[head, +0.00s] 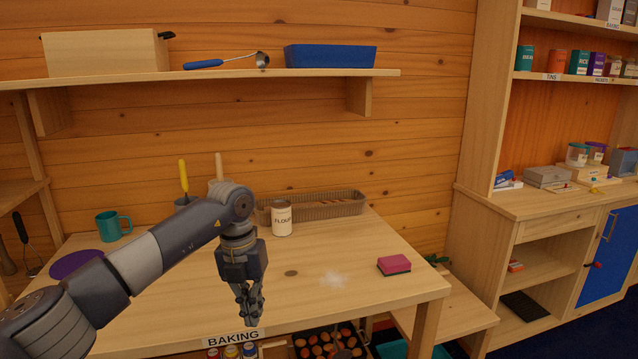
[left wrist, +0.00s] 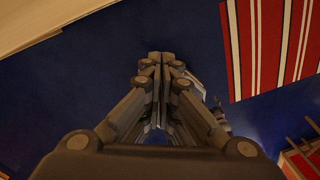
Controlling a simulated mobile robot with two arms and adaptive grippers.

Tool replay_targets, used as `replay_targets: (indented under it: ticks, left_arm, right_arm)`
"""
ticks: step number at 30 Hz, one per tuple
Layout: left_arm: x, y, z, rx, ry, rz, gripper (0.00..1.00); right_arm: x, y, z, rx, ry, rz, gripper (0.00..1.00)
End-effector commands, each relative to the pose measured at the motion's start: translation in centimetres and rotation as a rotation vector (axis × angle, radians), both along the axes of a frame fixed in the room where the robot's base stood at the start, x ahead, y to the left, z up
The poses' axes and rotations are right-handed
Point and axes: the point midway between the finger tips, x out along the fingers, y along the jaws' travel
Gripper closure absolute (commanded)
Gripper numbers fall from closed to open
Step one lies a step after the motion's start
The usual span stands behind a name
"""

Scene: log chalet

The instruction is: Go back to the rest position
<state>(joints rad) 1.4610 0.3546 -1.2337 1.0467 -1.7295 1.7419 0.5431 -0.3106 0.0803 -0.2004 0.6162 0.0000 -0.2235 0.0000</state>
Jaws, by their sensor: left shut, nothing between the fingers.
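My left gripper (head: 250,305) hangs pointing down at the front edge of the baking table (head: 190,290). Its fingers are shut with nothing between them. In the left wrist view the closed fingers (left wrist: 160,62) point out over a dark blue floor. My left arm reaches in from the lower left of the head view. My right gripper is not in view.
On the table are a flour tin (head: 281,219), a wicker basket (head: 335,205), a pink sponge (head: 394,264), a white powder patch (head: 334,279), a teal mug (head: 112,226) and a purple disc (head: 76,264). A striped rug (left wrist: 270,45) lies on the floor.

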Motion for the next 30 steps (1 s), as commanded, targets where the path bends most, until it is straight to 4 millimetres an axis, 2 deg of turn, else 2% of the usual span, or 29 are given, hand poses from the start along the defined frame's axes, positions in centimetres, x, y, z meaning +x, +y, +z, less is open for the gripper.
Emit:
replay_targets:
  ticks: [4,10,14,17,21,23,26,29,30]
  left_arm:
    - [-0.5,-2.6,-2.3,-0.118,0.035,-0.012,1.0]
    - [-1.5,-7.0,-5.5,-0.332,0.089,-0.006,1.0]
    - [-2.1,-10.4,-7.7,-0.514,0.131,0.03,1.0]
    - [-2.6,-13.4,-9.4,-0.696,0.169,0.094,1.0]
    - [-2.5,-16.9,-12.3,-1.007,0.222,0.297,1.0]
    - [-2.0,-17.5,-13.7,-1.128,0.234,0.419,1.0]
    - [-0.9,-17.1,-16.9,-1.291,0.245,0.663,1.0]
    - [-0.2,-14.9,-21.7,-1.398,0.243,0.954,1.0]
    - [-0.3,-13.6,-24.1,-1.421,0.239,1.081,1.0]
  right_arm:
    - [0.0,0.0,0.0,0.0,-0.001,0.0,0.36]
    - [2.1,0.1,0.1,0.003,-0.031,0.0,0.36]
    - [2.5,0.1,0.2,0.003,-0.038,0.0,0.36]
    - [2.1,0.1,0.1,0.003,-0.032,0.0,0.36]
    - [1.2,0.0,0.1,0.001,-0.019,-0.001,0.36]
    - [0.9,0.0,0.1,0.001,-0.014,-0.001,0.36]
    - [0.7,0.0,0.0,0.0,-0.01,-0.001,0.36]
    - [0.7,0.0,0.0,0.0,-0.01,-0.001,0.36]
    - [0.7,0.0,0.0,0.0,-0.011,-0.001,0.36]
